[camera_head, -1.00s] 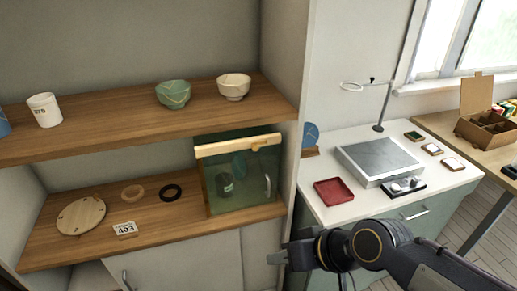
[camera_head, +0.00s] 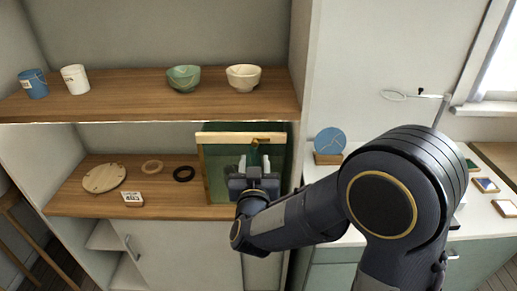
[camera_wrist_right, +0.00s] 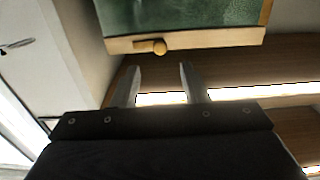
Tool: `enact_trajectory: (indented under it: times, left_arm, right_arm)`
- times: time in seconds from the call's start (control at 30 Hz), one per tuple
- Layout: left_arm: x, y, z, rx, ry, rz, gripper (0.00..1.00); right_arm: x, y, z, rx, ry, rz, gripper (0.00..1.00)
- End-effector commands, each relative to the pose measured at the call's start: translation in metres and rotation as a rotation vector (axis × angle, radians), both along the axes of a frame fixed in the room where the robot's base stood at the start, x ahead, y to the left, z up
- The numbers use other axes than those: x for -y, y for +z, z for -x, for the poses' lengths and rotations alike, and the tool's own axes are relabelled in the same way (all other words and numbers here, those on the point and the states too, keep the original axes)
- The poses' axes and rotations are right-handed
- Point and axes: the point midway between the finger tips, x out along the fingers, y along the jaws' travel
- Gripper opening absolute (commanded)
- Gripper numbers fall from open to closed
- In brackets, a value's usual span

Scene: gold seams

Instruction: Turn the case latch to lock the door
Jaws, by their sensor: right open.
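The display case (camera_head: 218,165) stands on the lower shelf, with green glass and a pale wooden bar (camera_head: 225,138) along its top front. The latch is a small yellowish wooden knob (camera_wrist_right: 153,46) on that bar, seen in the right wrist view. There the bar (camera_wrist_right: 215,38) looks straight, with the knob near its middle. My right gripper (camera_head: 254,162) is in front of the case, just below the bar in the head view. It is open and empty; its two fingers (camera_wrist_right: 159,80) point toward the knob, with a gap before it. The gripper hides much of the door and its handle. My left gripper is not in view.
A round wooden lid (camera_head: 104,178), two rings and a number tag (camera_head: 132,198) lie left of the case. Bowls (camera_head: 243,77) and cups stand on the upper shelf (camera_head: 140,105) above. A cabinet side wall (camera_head: 300,70) is close on the right.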

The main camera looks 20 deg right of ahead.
Motion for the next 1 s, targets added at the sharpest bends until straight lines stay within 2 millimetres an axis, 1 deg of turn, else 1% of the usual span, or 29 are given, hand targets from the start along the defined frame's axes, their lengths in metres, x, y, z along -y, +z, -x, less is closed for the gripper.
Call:
enact_trajectory:
  times: [0.2, 0.3, 0.4, 0.53, 0.77, 1.0]
  left_arm:
    - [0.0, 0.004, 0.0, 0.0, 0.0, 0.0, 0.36]
    - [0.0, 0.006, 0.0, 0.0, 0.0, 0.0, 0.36]
    - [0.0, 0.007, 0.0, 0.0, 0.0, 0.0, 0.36]
    - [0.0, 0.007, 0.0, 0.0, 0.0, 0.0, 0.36]
    - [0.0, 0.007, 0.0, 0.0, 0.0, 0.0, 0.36]
    - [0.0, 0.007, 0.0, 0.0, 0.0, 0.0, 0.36]
  right_arm:
    - [0.012, 0.0, -0.035, -0.001, -0.002, 0.0, 0.4]
    - [0.015, 0.001, -0.049, -0.001, 0.0, -0.001, 0.4]
    - [0.017, 0.001, -0.058, 0.0, 0.0, -0.002, 0.4]
    - [0.018, 0.0, -0.063, -0.003, 0.003, -0.002, 0.4]
    - [0.019, 0.0, -0.063, -0.001, 0.003, -0.002, 0.4]
    - [0.019, 0.0, -0.063, -0.001, 0.003, -0.003, 0.09]
